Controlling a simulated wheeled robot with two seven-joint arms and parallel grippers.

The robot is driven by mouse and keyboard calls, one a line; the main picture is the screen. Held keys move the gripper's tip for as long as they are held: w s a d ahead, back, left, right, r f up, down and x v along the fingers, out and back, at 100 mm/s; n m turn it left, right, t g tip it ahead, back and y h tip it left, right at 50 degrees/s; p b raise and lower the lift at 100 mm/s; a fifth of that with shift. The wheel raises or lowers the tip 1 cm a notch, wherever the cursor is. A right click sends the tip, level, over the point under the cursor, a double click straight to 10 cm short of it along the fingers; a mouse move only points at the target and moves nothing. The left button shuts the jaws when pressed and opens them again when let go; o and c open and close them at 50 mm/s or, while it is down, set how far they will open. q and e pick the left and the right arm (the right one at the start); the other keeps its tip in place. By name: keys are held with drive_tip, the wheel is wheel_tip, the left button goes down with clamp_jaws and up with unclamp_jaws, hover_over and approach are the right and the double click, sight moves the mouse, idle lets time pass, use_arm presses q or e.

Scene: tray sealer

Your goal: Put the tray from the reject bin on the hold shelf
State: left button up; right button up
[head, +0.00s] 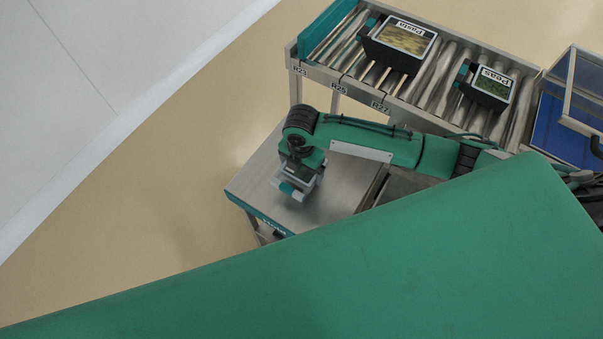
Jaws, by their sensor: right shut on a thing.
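My right gripper (291,190) is over the left part of a steel-topped stand (335,200) with a teal front edge, which looks like the hold shelf. Its edge label is partly covered and hard to read. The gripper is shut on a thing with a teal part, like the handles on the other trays. I take it for the tray, but the gripper and wrist hide most of it. I cannot tell whether it touches the steel top. My left gripper is not in view. I cannot make out the reject bin for certain.
A roller conveyor (345,88) behind the stand carries a Pasta tray (402,42) and a Peas tray (489,88). A blue box with a clear lid (586,72) stands at the right. A large green part of mine covers the bottom. Floor at left is clear.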

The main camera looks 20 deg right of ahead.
sight(301, 175)
drive_tip(key=shift+f, duration=2.1)
drive_tip(key=shift+f, duration=0.1)
drive_tip(key=o, duration=0.7)
drive_tip(key=shift+o, duration=0.2)
wheel_tip(301, 175, up, 12)
drive_tip(key=shift+r, duration=0.1)
